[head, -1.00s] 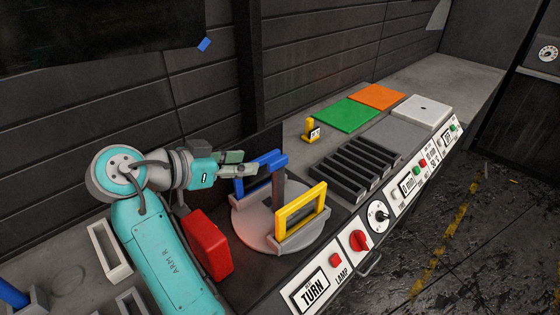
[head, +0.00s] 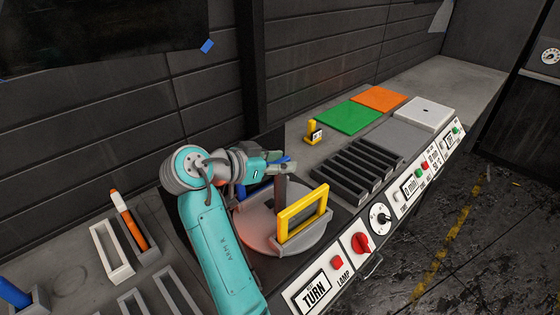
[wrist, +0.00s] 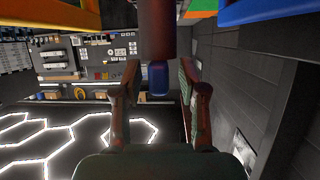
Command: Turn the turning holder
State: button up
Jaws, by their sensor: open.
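The turning holder (head: 262,240) is a round grey disc with a dark upright post (head: 280,191) at its middle. A yellow frame (head: 287,222) stands in a slot on its near side. A blue frame (head: 242,190) stands on the far side, mostly hidden behind my arm. My gripper (head: 278,167) is at the top of the post. In the wrist view my gripper (wrist: 158,72) is open, and the reddish-brown post (wrist: 157,35) shows between its two fingers. I cannot tell whether either finger touches it.
A control panel with a TURN display (head: 315,291) and red knob (head: 361,244) runs along the front edge. A slotted dark rack (head: 355,168) stands right of the disc.

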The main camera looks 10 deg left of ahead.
grip_shut()
